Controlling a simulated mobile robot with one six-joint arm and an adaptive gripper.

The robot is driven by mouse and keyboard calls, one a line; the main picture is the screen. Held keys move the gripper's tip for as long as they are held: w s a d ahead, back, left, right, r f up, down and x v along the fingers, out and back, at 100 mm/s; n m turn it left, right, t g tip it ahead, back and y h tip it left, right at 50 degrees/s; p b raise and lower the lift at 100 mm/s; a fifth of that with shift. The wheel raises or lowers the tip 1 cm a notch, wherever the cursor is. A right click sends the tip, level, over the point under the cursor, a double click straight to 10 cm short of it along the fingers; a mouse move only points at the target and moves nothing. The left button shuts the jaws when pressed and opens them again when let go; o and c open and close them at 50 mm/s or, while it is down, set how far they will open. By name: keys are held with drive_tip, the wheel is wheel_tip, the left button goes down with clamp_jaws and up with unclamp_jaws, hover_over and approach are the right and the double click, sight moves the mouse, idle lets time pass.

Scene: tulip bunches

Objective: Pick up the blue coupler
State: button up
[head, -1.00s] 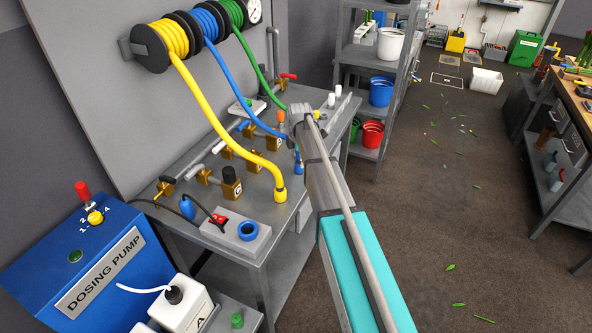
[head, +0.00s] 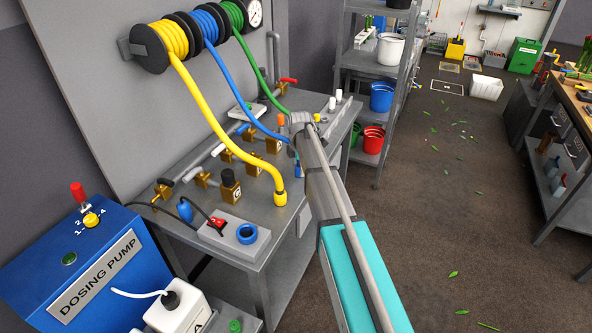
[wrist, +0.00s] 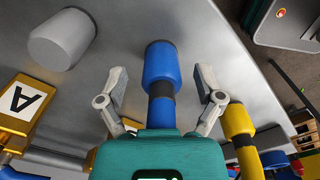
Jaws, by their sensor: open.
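The blue coupler (wrist: 160,64) is a blue cylinder with a dark band at the end of the blue hose. In the wrist view it lies between the fingers of my gripper (wrist: 162,82), with a finger on each side and visible gaps. My gripper is open and holds nothing. In the head view the coupler (head: 298,170) shows near the bench's right edge, just left of my arm. My arm hides most of the gripper there.
The yellow coupler (head: 280,198) hangs at the yellow hose's end, close to my right finger in the wrist view (wrist: 238,122). Brass valve blocks (head: 230,188) and a grey holder with a blue ring (head: 247,234) occupy the bench. The floor (head: 410,220) to the right is mostly clear.

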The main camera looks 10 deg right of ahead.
clamp_jaws()
drive_tip(key=shift+r, duration=0.15)
idle(0.4)
wheel_tip(320, 180, up, 3)
drive_tip(key=p, duration=0.3)
drive_tip(key=s+r+p, duration=0.9)
drive_tip(key=s+p, duration=0.1)
drive_tip(key=s, duration=0.4)
drive_tip(key=shift+r, duration=0.4)
drive_tip(key=shift+a, duration=0.1)
